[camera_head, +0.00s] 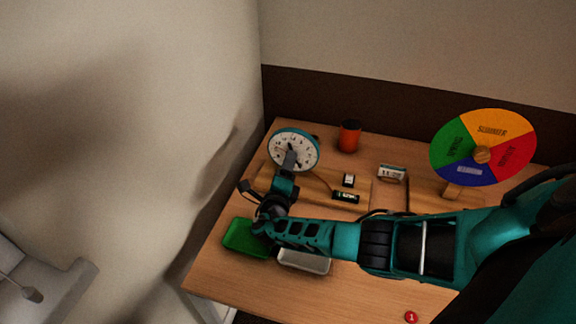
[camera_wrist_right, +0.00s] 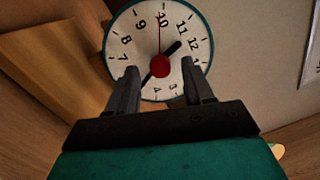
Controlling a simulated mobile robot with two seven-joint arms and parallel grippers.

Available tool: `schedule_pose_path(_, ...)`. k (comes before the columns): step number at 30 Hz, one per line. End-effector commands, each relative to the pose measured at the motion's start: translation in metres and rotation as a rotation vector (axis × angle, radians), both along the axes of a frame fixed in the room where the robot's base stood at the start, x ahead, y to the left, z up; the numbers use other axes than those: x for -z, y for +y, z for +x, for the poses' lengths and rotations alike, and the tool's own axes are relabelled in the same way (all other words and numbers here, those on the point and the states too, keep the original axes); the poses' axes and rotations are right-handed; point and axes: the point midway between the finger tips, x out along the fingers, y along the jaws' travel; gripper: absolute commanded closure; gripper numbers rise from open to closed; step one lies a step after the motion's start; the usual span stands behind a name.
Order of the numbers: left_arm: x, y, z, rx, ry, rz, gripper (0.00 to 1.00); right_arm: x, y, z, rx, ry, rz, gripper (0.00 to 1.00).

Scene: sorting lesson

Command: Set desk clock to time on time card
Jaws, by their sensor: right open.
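The desk clock (camera_head: 293,149) stands at the back left of the table, white-faced with a teal rim. In the right wrist view its face (camera_wrist_right: 142,45) appears rotated, with a red centre knob (camera_wrist_right: 160,66). My right gripper (camera_head: 290,162) is in front of the clock. In the wrist view, its open fingers (camera_wrist_right: 159,70) lie either side of the knob; contact cannot be told. The white time card (camera_head: 391,173) stands right of the clock, too small to read surely. My left gripper is not in view.
A coloured season wheel (camera_head: 483,147) is at the right. A green tray (camera_head: 240,240) and a pale tray (camera_head: 305,262) lie in front, partly behind my right arm. Small dark blocks (camera_head: 346,196) and a red disc (camera_head: 411,317) also show.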

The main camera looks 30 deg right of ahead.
Motion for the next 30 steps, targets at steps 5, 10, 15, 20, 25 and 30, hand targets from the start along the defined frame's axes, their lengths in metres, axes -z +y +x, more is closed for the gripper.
schedule_pose_path(5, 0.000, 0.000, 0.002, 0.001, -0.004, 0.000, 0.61, 0.004, 0.017, -0.017, -0.002, 0.001, 0.004, 0.48)
schedule_pose_path(10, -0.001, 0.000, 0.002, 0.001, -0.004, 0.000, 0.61, 0.008, 0.048, -0.045, -0.003, 0.003, 0.006, 0.48)
schedule_pose_path(15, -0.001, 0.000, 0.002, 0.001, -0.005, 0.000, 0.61, 0.010, 0.072, -0.069, -0.001, 0.003, 0.004, 0.48)
schedule_pose_path(20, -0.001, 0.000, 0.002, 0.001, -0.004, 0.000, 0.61, 0.012, 0.086, -0.082, -0.002, 0.002, 0.002, 0.48)
schedule_pose_path(25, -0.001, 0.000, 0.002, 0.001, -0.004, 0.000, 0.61, 0.012, 0.090, -0.086, -0.001, 0.002, 0.002, 0.48)
schedule_pose_path(30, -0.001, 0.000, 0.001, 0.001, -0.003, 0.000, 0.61, 0.012, 0.090, -0.086, -0.001, 0.001, 0.001, 0.48)
